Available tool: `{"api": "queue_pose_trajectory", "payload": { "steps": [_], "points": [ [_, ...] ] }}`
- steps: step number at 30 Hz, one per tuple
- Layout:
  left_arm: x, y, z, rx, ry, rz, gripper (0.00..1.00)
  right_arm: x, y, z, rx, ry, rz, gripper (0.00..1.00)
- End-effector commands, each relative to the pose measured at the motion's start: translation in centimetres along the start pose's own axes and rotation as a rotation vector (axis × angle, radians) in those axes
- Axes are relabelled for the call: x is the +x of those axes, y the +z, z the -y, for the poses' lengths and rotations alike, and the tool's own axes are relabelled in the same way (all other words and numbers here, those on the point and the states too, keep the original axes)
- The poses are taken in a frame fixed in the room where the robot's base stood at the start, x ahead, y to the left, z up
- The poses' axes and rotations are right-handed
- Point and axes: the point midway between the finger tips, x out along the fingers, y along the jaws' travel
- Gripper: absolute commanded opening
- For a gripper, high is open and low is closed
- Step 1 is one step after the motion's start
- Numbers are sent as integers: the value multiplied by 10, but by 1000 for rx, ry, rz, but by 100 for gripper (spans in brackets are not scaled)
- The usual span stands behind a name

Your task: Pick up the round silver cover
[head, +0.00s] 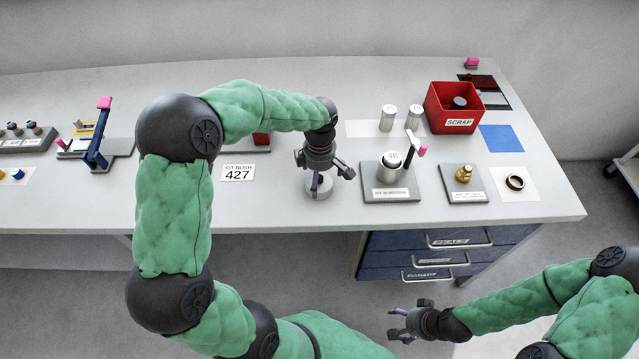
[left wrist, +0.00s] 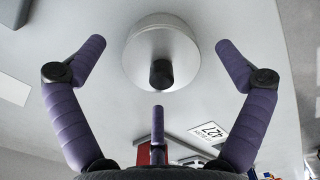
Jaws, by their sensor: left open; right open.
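The round silver cover (head: 318,190) lies flat on the table below my left gripper (head: 322,172), which hides part of it in the head view. In the left wrist view the cover (left wrist: 150,38) is a pale metal disc with a dark round knob (left wrist: 161,73) at its middle. My left gripper's purple fingers are spread open, one on each side of the cover and one below it in the picture, with gaps between. Nothing is held. My right gripper (head: 402,323) is open and empty, in front of the table and away from the cover.
Right of the cover stands a grey base with a silver cylinder (head: 389,168) and a pink-tipped lever (head: 422,150). A red scrap bin (head: 440,122) is behind it. A sign reading 427 (head: 238,173) is to the left. A blue clamp-like fixture (head: 95,150) stands further left.

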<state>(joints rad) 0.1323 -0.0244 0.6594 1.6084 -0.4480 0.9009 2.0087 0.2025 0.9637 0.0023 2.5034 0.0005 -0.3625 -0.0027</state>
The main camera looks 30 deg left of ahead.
Motion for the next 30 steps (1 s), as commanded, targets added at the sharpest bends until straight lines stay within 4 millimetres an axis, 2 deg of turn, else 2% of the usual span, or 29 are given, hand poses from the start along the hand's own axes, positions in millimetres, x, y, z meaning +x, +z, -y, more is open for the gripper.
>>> {"api": "queue_pose_trajectory", "payload": {
  "steps": [1, 4, 12, 14, 18, 20, 30],
  "points": [
    [12, 1, 2, 0, -3, -1, 100, 6, 0, -2, 0, 0, 0, 71],
    [23, 0, 1, -1, -1, 0, 100, 9, 0, -3, 0, 0, 0, 71],
    [27, 0, 1, 0, 0, 0, 100, 9, 0, -3, 0, 0, 0, 71],
    [27, 0, 1, 0, 0, 0, 86, 9, 0, -3, 0, 0, 0, 71],
    [27, 0, 1, 0, 0, 0, 46, 9, 0, -3, 0, 0, 0, 71],
    [27, 0, 1, 0, 0, 0, 31, 9, 0, -3, 0, 0, 0, 71],
    [25, 1, 1, 0, 0, 0, 31, 9, 0, -3, 0, 0, 0, 71]
  ]
}}
